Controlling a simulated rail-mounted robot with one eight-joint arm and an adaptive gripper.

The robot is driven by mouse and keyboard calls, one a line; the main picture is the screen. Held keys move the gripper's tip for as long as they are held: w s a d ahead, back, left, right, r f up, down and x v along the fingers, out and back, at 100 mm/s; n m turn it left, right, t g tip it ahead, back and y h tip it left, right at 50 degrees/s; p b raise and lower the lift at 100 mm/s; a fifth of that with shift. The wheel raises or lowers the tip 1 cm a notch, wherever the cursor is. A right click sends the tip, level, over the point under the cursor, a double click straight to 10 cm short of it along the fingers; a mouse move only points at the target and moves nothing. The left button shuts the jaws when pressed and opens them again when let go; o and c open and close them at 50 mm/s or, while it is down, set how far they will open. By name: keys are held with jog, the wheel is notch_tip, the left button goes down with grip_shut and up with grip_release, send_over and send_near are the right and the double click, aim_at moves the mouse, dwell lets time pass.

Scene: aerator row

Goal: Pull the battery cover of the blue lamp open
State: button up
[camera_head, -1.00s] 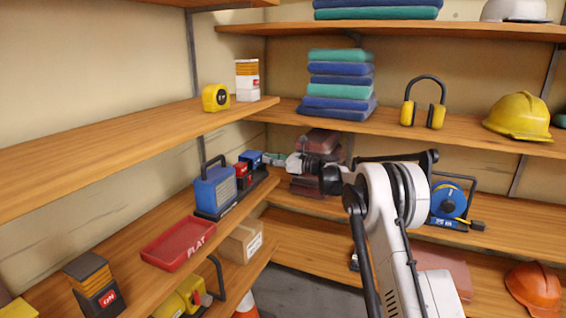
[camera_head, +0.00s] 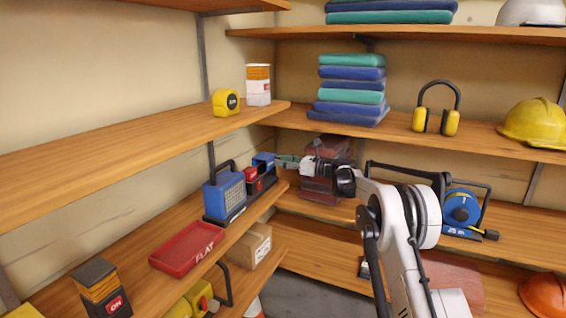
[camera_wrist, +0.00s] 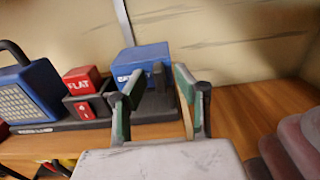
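The blue lamp (camera_head: 224,193) stands on a dark base on the left middle shelf; its front also shows in the wrist view (camera_wrist: 28,88). On the same base, to its right, are a red block marked FLAT (camera_wrist: 82,78) in a dark holder with a red switch, and a blue box-shaped cover (camera_wrist: 140,60) with partly hidden white lettering. A dark upright piece (camera_wrist: 158,77) stands at the cover's right front. My gripper (camera_wrist: 157,92) is open, its green-padded fingers apart in front of the cover with the dark piece seen between them. Contact cannot be told.
A red tray marked FLAT (camera_head: 188,250) and a dark box with orange-striped contents (camera_head: 101,288) lie nearer on the same shelf. Dark red stacked items (camera_wrist: 293,145) sit right of my gripper. The shelf above (camera_head: 140,135) overhangs. Bare shelf (camera_wrist: 250,105) shows right of the base.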

jog(key=shift+d, duration=0.1)
jog(key=v, duration=1.2)
jog(key=shift+s+r, duration=0.1)
jog(key=s+a+r+n+g+h, duration=0.1)
jog(key=s+a+r+n+h, duration=0.1)
jog(key=s+a+r+n, duration=0.3)
jog(key=s+a+r+n+h, duration=0.1)
jog(key=s+r+h, duration=0.15)
jog(key=s, duration=0.45)
jog(key=s+a+r+n+g+h, duration=0.1)
jog(key=s+r+n+h, duration=0.15)
jog(key=s, duration=0.55)
jog(key=s+r+n+h, duration=0.1)
jog(key=s+n, duration=0.2)
jog(key=s, duration=0.5)
jog(key=s+d+f+n+h, duration=0.2)
jog(key=s+f+n, duration=0.1)
jog(key=s, duration=0.8)
jog(key=s+d+f+n+h+p, duration=0.1)
jog(key=s+d+f+n+h, duration=0.1)
jog(key=s, duration=0.9)
jog(key=s+d+f+n+h, duration=0.3)
jog(key=s+f+n, duration=0.3)
jog(key=s, duration=0.5)
jog(key=shift+s+n+h, duration=0.15)
jog(key=shift+n+h, duration=0.15)
jog(key=shift+n, duration=0.45)
